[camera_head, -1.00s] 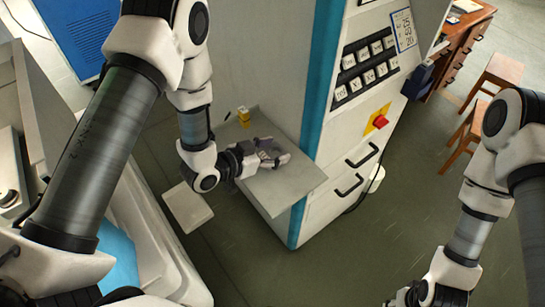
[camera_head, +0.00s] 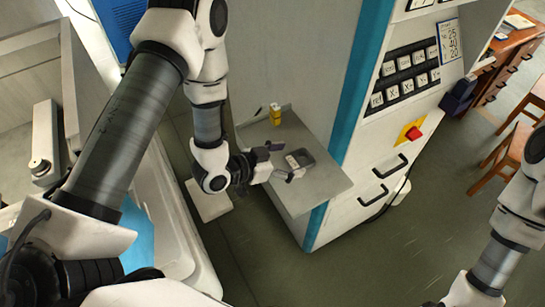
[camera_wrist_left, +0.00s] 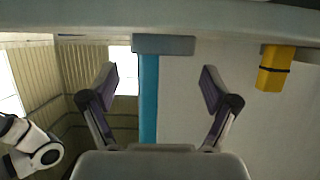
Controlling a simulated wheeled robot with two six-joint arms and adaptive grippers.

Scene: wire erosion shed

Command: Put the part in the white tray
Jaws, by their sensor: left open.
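My left gripper (camera_head: 280,162) is open over the grey shelf on the side of the machine, its two fingers apart. No clearly white tray shows on the shelf. My right gripper is out of view.
A yellow block with a dark band (camera_head: 275,114) stands at the shelf's back; it also shows in the left wrist view (camera_wrist_left: 275,68). The shelf (camera_head: 318,190) has bare room at its front. The machine's control panel (camera_head: 408,75) rises right of it. A white tub (camera_head: 180,245) is left.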

